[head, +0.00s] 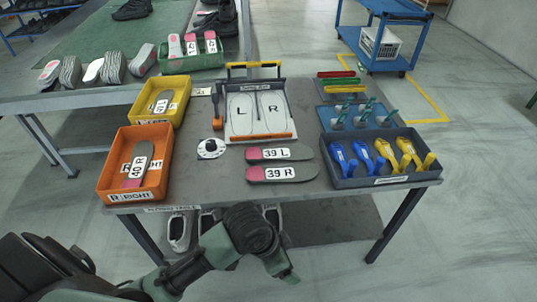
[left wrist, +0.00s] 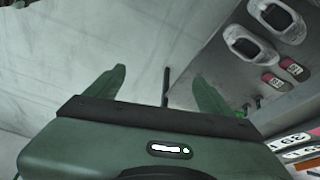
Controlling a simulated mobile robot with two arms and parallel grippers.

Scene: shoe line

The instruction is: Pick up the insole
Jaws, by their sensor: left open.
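Two dark insoles with pink ends lie flat on the table's front middle: the one marked 39 L (head: 281,154) and, just below it, the one marked 39 R (head: 283,174). Another insole (head: 138,165) lies in the orange bin (head: 110,180) labelled RIGHT, and one (head: 162,102) lies in the yellow bin (head: 182,101). My left gripper (head: 281,266) is in front of the table's near edge, apart from all the insoles. In the left wrist view its fingers (left wrist: 158,92) are spread with nothing between them. My right gripper is not in view.
A tray marked L and R (head: 258,137) stands behind the loose insoles. A grey bin (head: 378,182) with blue and yellow tools is at the right. Shoes (head: 178,231) sit on a shelf below the table (head: 221,184). A blue cart (head: 388,68) stands at the back.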

